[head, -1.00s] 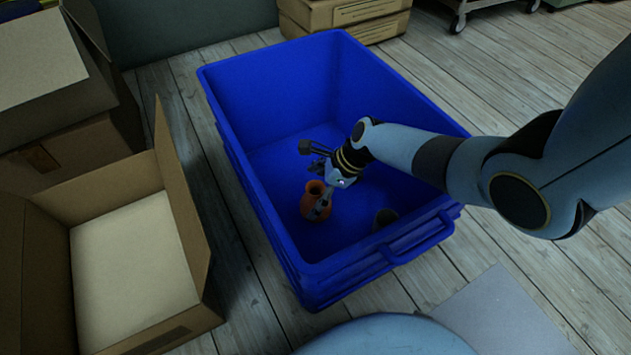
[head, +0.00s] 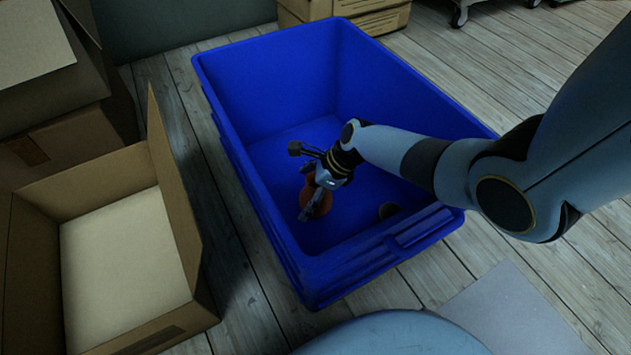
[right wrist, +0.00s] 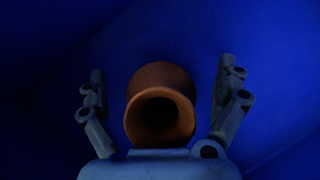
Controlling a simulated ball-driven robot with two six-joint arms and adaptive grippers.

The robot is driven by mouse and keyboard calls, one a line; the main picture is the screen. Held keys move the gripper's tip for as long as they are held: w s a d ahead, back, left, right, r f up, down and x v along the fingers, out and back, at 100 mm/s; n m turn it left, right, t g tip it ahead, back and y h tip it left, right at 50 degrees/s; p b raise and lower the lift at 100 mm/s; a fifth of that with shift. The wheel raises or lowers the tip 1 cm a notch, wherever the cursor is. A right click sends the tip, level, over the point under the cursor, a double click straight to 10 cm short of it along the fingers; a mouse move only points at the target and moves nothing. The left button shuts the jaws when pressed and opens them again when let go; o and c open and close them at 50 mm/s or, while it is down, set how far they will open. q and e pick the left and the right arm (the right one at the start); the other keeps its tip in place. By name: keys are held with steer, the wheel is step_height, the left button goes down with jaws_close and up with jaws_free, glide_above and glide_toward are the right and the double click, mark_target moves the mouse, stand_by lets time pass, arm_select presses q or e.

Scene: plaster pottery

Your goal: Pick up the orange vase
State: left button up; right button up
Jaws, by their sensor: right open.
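The orange vase (head: 322,202) stands inside the blue bin (head: 262,215), partly hidden by my right gripper in the head view. In the right wrist view the vase (right wrist: 160,105) shows its round dark mouth, centred between the two fingers. My right gripper (head: 306,193) is open and reaches down into the bin, with its fingers at the vase. In the right wrist view the gripper (right wrist: 162,100) has one finger on each side of the vase, with a gap on both sides. My left gripper is not in view.
More boxes (head: 345,15) lie beyond the bin.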

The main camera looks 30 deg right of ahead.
steer(key=c, duration=1.6)
steer(key=shift+o, duration=0.2)
